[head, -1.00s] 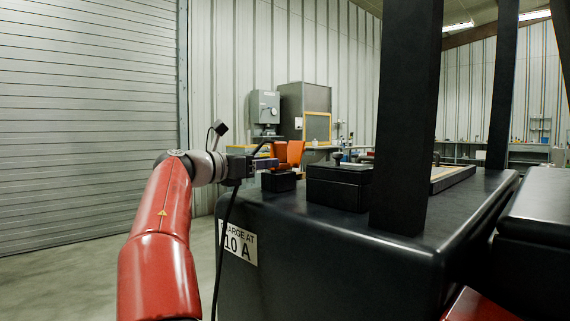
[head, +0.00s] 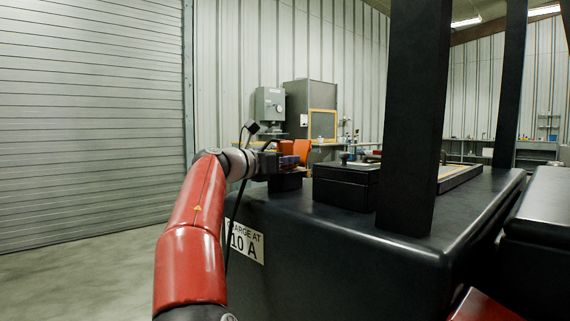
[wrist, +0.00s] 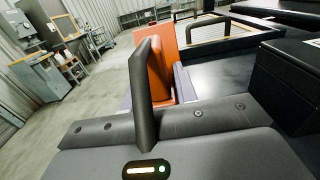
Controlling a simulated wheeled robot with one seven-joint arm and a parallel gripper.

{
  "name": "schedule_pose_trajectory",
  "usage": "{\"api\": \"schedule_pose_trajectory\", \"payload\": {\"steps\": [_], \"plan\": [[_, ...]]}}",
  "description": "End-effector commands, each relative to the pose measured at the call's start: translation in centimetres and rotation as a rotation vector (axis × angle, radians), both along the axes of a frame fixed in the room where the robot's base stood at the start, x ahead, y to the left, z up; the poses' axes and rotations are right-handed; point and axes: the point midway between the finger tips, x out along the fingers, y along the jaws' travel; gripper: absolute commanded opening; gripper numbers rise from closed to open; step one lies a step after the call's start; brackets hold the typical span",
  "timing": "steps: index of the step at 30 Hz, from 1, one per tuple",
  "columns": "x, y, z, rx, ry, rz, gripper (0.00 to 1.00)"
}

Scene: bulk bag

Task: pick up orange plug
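The orange plug (head: 286,147) is at the end of my gripper (head: 279,159) in the head view, above a small black block on the near left corner of the black truck body. In the wrist view the orange plug (wrist: 188,70) stands behind and to the right of one dark upright finger, which hides part of it. The other finger is not clearly visible. My gripper (wrist: 149,75) is right at the plug, but I cannot tell whether its fingers touch it or are closed on it.
The black truck body (head: 330,245) carries a black box (head: 345,187) right of my gripper and a thick black post (head: 410,120) farther right. A label (head: 245,241) is on its front. A black box (wrist: 290,75) shows at right in the wrist view. Floor at left is clear.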

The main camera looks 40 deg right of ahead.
Motion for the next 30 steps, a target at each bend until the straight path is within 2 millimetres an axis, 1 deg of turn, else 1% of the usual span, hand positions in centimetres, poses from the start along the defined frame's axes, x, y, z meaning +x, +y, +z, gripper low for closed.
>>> {"api": "schedule_pose_trajectory", "payload": {"steps": [1,3,4,14,30], "plan": [[0.0,0.0,0.0,0.0,0.0,0.0,0.13],[0.0,0.0,0.0,0.0,0.0,0.0,0.04],[0.0,0.0,0.0,-0.001,0.0,0.0,0.03],[0.0,0.0,0.4,0.0,0.0,0.0,0.03],[0.1,-0.6,3.2,-0.001,0.0,0.0,0.03]]}}
